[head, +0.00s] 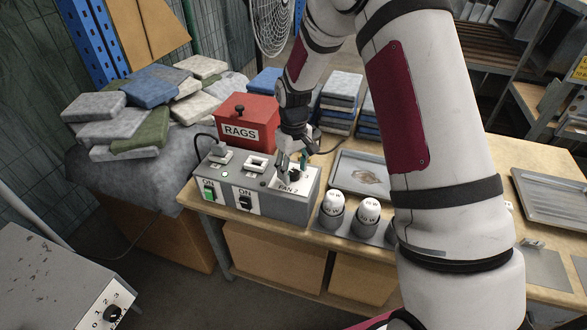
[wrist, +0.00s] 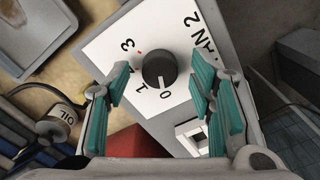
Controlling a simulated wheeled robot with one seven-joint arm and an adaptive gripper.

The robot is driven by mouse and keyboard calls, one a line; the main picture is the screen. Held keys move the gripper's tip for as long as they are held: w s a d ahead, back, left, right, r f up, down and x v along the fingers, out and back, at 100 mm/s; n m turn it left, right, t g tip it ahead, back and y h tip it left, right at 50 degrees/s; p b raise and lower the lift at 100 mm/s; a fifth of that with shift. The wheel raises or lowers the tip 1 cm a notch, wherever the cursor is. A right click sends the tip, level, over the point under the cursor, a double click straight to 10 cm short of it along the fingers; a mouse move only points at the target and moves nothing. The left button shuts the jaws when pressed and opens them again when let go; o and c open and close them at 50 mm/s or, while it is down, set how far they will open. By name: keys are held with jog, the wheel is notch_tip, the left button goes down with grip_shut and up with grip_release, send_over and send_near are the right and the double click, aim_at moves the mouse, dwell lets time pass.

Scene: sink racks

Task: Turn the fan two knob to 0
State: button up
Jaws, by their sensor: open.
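The fan two knob (wrist: 160,70) is a round black dial on a white plate (wrist: 100,45) marked 0, 1 and 3, with part of "FAN 2" readable. A pale mark on the knob seems to face the 0, but it is too small to be sure. My gripper (wrist: 164,80) is open, with teal pads on either side of the knob and a gap on both sides. In the head view my gripper (head: 293,163) is over the right end of the grey control box (head: 270,205), partly hiding the knob (head: 295,176).
Two switches, one green-lit (head: 209,193) and one black (head: 245,201), are on the box front. A red RAGS box (head: 247,118) stands behind it. White-capped jars (head: 333,204) and a metal tray (head: 345,165) lie to the right.

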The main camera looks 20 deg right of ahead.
aim_at(294, 172)
notch_tip(294, 172, up, 12)
dwell(0.5)
jog(key=s+r+m+t, duration=0.2)
jog(key=s+r, duration=1.2)
jog(key=s+r+m+t, duration=0.2)
jog(key=s, duration=1.6)
jog(key=shift+d, duration=0.15)
